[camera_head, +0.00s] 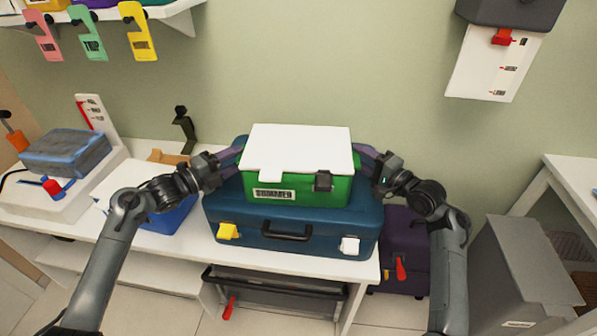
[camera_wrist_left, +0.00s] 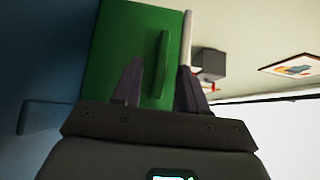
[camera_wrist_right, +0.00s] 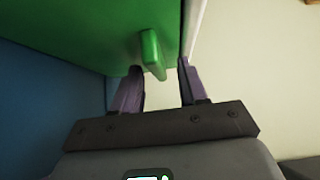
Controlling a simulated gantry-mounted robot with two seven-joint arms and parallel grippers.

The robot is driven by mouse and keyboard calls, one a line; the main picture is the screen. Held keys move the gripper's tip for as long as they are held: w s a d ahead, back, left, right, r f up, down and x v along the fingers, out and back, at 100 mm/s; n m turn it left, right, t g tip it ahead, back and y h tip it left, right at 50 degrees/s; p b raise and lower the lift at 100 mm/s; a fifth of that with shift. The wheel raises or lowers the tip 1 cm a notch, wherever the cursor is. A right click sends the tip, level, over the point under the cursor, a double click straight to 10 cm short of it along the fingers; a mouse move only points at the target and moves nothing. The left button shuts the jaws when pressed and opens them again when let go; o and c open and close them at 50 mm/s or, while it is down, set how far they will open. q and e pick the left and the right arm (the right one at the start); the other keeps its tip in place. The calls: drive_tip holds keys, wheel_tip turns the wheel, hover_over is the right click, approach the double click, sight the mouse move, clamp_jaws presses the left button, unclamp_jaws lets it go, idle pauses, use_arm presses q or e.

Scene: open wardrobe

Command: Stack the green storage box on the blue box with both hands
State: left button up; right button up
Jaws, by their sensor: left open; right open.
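The green storage box (camera_head: 297,187) with a white lid (camera_head: 297,147) and a "SUMMER" label sits on top of the blue box (camera_head: 262,218), a dark blue case with a front handle. My left gripper (camera_head: 236,160) is open at the green box's left side; in the left wrist view its fingers (camera_wrist_left: 157,85) are spread on either side of a green side handle (camera_wrist_left: 162,64). My right gripper (camera_head: 362,160) is open at the right side; in the right wrist view its fingers (camera_wrist_right: 160,82) are near the other green handle (camera_wrist_right: 152,52). Contact with the handles cannot be told.
A smaller blue bin (camera_head: 168,217) and a scale-like device with a blue-grey bundle (camera_head: 66,153) stand left on the white bench. A purple case (camera_head: 404,240) is below right, beside a grey box (camera_head: 522,270). Hanging tags (camera_head: 88,34) and a dark box (camera_head: 508,12) are above.

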use_arm(q)
clamp_jaws()
use_arm(e)
clamp_jaws()
use_arm(q)
drive_tip(key=shift+r, duration=0.25)
use_arm(e)
drive_tip(key=shift+r, duration=0.2)
